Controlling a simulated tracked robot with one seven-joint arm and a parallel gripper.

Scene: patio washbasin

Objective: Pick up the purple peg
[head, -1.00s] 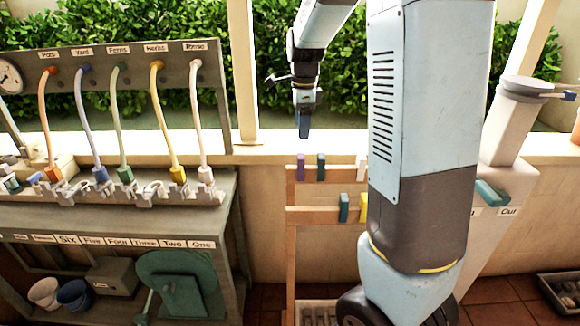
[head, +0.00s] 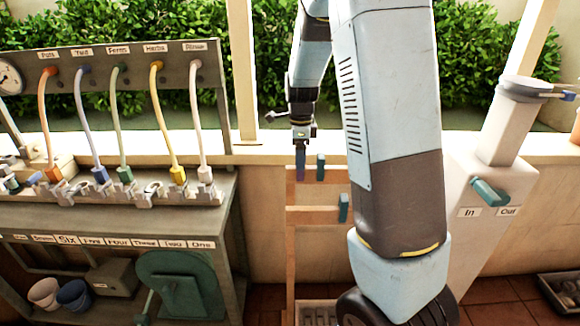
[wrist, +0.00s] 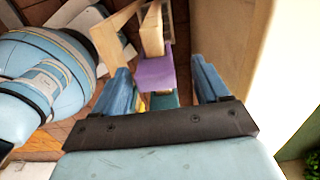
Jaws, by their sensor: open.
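The purple peg (head: 300,175) hangs on the top rail of a wooden rack in the head view, its upper part covered by my gripper (head: 300,158). In the wrist view the purple peg (wrist: 155,74) shows between the two blue fingers of my gripper (wrist: 161,68). The fingers are apart, with a gap visible on each side of the peg. I cannot tell how deep the peg sits between them.
A teal peg (head: 320,166) stands close right of the purple one; another teal peg (head: 343,207) is on the lower rail (head: 312,215). A bench with several hoses (head: 119,115) is at left. A pale post with a teal lever (head: 490,192) stands at right.

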